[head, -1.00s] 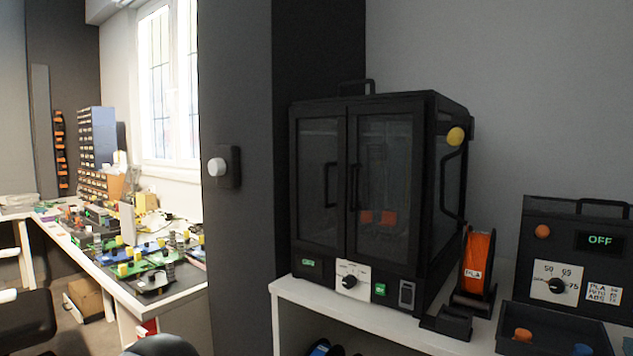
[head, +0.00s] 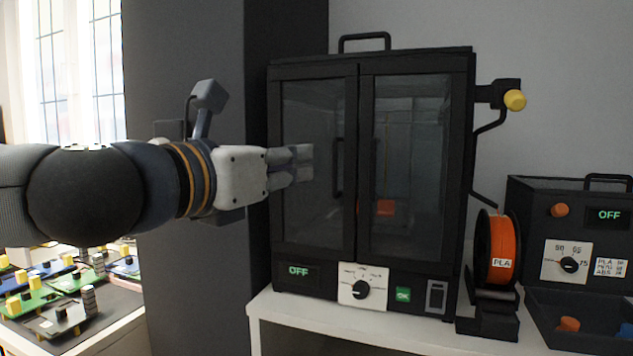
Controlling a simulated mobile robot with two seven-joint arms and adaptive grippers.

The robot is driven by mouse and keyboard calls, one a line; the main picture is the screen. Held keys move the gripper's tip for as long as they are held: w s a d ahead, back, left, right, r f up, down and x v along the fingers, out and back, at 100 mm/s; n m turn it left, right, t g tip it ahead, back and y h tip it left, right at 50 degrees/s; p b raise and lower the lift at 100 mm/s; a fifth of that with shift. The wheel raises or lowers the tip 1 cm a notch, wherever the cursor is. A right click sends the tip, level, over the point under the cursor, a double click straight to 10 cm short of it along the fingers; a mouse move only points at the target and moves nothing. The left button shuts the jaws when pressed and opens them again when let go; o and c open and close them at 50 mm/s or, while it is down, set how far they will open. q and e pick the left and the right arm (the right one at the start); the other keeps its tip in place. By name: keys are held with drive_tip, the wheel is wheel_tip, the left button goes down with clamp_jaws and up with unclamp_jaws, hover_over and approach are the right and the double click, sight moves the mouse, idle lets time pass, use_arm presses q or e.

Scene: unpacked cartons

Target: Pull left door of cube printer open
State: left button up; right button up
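The cube printer (head: 370,262) is a black box with two dark glazed doors, both closed. The left door (head: 308,225) has a black vertical handle (head: 337,168) near its right edge. The right door (head: 408,215) is beside it. My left gripper (head: 306,164) reaches in from the left in front of the left door. Its fingertips point right and appear a short way left of the handle. The fingers look close together, with nothing visible between them; the viewing angle hides their real opening. My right gripper is not in view.
The printer stands on a white shelf (head: 285,318). An orange filament spool (head: 503,250) and a black control box (head: 525,200) are at its right. A dark pillar (head: 190,290) is behind my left arm. Electronics on a bench (head: 75,345) are at lower left.

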sight(333, 159)
use_arm(q)
drive_tip(key=x, duration=1.1)
drive_tip(key=shift+w+d+f, duration=0.15)
drive_tip(key=shift+d, duration=0.25)
clamp_jaws()
